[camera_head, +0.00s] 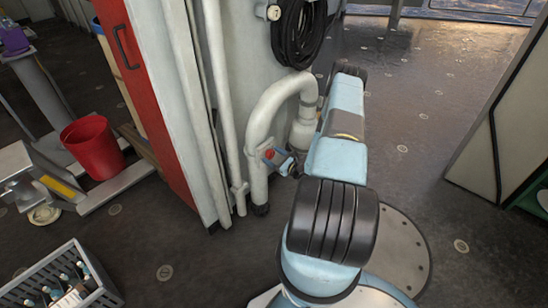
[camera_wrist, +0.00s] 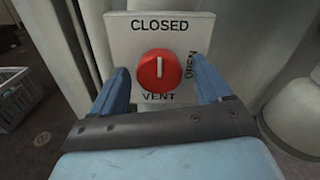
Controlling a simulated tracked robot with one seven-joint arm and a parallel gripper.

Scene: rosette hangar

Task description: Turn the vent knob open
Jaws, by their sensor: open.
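The vent knob (camera_wrist: 160,77) is round and red with a white pointer line, on a white plate (camera_wrist: 185,28) in the wrist view. The plate reads CLOSED at the top, OPEN along the right side and VENT below. The white line stands upright, toward CLOSED. My gripper (camera_wrist: 160,85) is open, with one blue finger on each side of the knob. I cannot tell whether the fingers touch it. In the head view the knob (camera_head: 269,154) is a small red spot beside the white bent pipe, and my gripper (camera_head: 283,163) is right by it.
A white bent pipe (camera_head: 262,110) and a column with a black cable coil (camera_head: 299,30) stand close around the knob. A red bucket (camera_head: 92,147) and a grey crate with bottles (camera_head: 60,283) are at the left. Open floor lies at the right.

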